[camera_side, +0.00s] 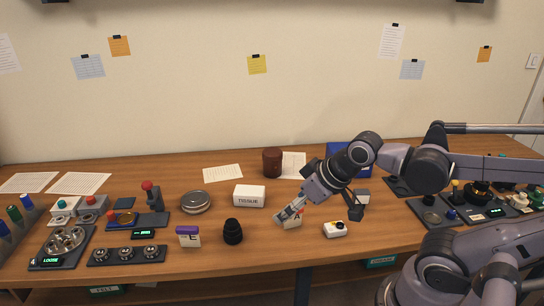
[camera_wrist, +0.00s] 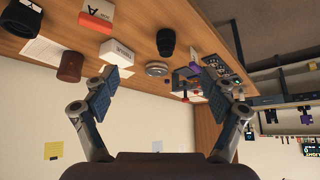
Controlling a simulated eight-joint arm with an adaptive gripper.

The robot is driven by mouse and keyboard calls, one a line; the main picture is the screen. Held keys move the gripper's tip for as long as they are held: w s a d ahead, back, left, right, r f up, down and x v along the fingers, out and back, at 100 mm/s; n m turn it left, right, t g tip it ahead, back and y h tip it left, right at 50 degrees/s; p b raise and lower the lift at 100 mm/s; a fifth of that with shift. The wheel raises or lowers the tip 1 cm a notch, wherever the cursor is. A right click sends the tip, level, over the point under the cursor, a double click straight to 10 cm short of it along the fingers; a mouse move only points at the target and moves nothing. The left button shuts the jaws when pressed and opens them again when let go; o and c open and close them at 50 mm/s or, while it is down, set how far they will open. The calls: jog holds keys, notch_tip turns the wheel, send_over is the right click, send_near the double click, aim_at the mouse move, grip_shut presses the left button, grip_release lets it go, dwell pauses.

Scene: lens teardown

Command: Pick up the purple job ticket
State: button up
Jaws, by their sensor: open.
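The purple job ticket (camera_side: 188,236), a small white block with a purple top and a dark letter on its face, stands near the front edge of the table, left of centre in the side view. In the wrist view a small purple patch (camera_wrist: 195,69) shows far off beyond the black lens. My gripper (camera_side: 323,208) is open and empty, well to the right of the ticket, with its fingers spread above the table. In the wrist view my gripper (camera_wrist: 166,82) has both fingers wide apart with nothing between them.
A black lens (camera_side: 233,232) stands just right of the ticket. A white labelled box (camera_side: 249,195) and a round metal tin (camera_side: 196,202) lie behind. An orange-topped block marked A (camera_wrist: 97,14) is near my gripper. A tray with three dark knobs (camera_side: 126,254) lies left.

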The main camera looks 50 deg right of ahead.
jog(key=m+g+h, duration=0.4)
jog(key=m, duration=0.6)
send_over(186, 229)
jog(key=s+a, duration=0.2)
jog(key=a, duration=0.1)
notch_tip(186, 229, down, 5)
jog(key=x, duration=1)
jog(key=shift+s+d+f, duration=0.1)
jog(key=shift+s+f, duration=0.1)
jog(key=shift+f, duration=0.05)
jog(key=c, duration=1.1)
